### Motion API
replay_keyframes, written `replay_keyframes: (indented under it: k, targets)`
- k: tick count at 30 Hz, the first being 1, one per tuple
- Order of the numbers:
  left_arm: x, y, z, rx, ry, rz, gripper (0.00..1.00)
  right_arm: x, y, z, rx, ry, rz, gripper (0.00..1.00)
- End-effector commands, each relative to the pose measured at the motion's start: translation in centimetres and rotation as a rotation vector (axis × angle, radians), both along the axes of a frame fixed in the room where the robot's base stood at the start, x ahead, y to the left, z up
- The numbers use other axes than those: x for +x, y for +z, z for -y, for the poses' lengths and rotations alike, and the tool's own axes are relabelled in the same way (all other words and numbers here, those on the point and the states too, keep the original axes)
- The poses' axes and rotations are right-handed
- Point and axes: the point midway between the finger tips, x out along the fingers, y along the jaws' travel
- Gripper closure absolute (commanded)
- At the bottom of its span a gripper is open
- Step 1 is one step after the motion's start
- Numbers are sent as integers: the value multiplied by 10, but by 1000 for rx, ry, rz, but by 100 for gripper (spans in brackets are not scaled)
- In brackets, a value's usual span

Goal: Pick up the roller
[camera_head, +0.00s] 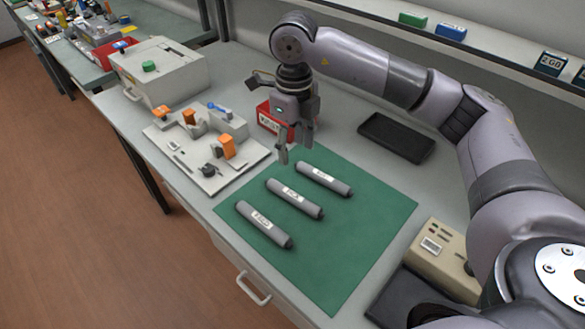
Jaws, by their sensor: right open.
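Three grey rollers with white labels lie roughly parallel on a green mat (345,247). The near roller (265,225) is lowest in the picture, the middle roller (295,198) lies beyond it, and the far roller (325,179) is the closest to my gripper. My right gripper (296,154) points down, open and empty, above the mat's back left edge. It is apart from the far roller, up and left of it in the picture. My left gripper is out of view.
A red bin (269,117) stands behind the right gripper. A white fixture board with orange clamps (208,152) lies left of the mat. A black tray (397,137) is at the back right, and a beige device (440,256) sits right of the mat. The mat's right part is clear.

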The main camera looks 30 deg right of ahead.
Motion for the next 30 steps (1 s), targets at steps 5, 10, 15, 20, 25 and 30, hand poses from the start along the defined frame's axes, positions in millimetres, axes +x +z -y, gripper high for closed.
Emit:
replay_keyframes:
  k: [5, 10, 15, 20, 25, 30]
  targets:
    - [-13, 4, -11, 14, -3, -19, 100, -1, -18, 0, -1, 1, -5, 52]
    - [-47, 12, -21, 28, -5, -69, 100, -2, -55, 0, 0, 1, -5, 52]
    - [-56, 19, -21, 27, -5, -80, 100, -2, -91, 0, 0, 0, -4, 52]
    - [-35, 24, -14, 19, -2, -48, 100, -1, -114, -1, 1, 2, -2, 52]
    - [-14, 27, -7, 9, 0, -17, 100, 0, -124, -1, 1, 1, -1, 52]
    - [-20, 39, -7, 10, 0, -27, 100, 4, -144, 3, 0, 0, -4, 52]
